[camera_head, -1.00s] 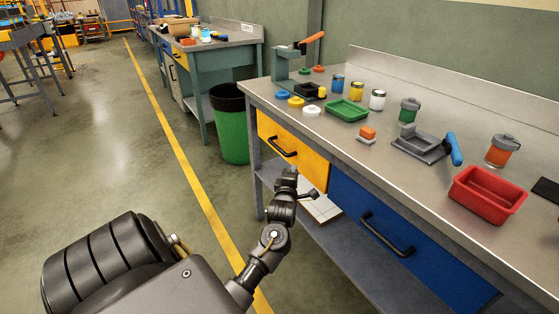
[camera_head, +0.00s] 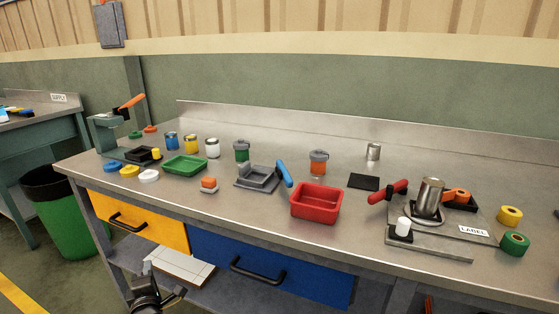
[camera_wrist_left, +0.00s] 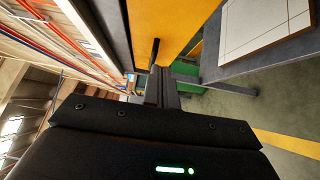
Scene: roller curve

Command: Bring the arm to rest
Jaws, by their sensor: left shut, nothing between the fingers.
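My left gripper (camera_head: 148,270) is at the bottom left of the head view, below the bench top and in front of the lower shelf. In the left wrist view its fingers (camera_wrist_left: 160,88) are together with nothing between them. The yellow drawer (camera_head: 137,221) is close above the gripper and also fills the top middle of the left wrist view (camera_wrist_left: 170,25). My right gripper is out of view.
The workbench (camera_head: 240,215) holds a green tray (camera_head: 184,164), a red bin (camera_head: 316,203), jars and a label fixture (camera_head: 430,235). A white tiled panel (camera_head: 178,267) lies on the lower shelf. A green waste bin (camera_head: 62,218) stands left.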

